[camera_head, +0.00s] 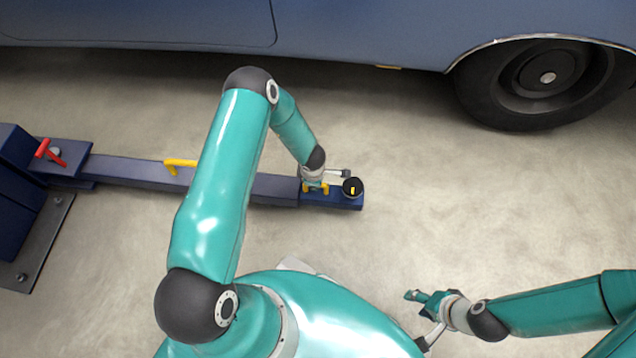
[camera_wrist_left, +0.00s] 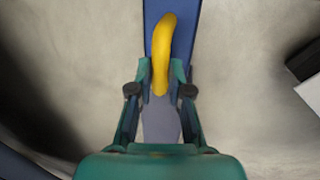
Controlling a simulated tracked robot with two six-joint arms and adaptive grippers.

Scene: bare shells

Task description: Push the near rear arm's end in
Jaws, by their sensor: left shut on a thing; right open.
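The lift arm (camera_head: 125,168) is a dark blue beam lying low across the floor from the left. A yellow handle (camera_head: 325,188) stands on this end section and also shows in the left wrist view (camera_wrist_left: 165,40). My left gripper (camera_head: 316,187) is shut on the yellow handle; in its wrist view the fingers (camera_wrist_left: 160,82) are on both sides of the handle's near part. My right gripper (camera_head: 420,297) is open and empty above the floor, lower right.
A blue car (camera_head: 340,30) with a dark wheel (camera_head: 545,78) stands along the top. A second yellow handle (camera_head: 181,162) sits midway along the arm. A red lever (camera_head: 48,152) is by the blue post (camera_head: 15,190) at left. The floor right of the pad is clear.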

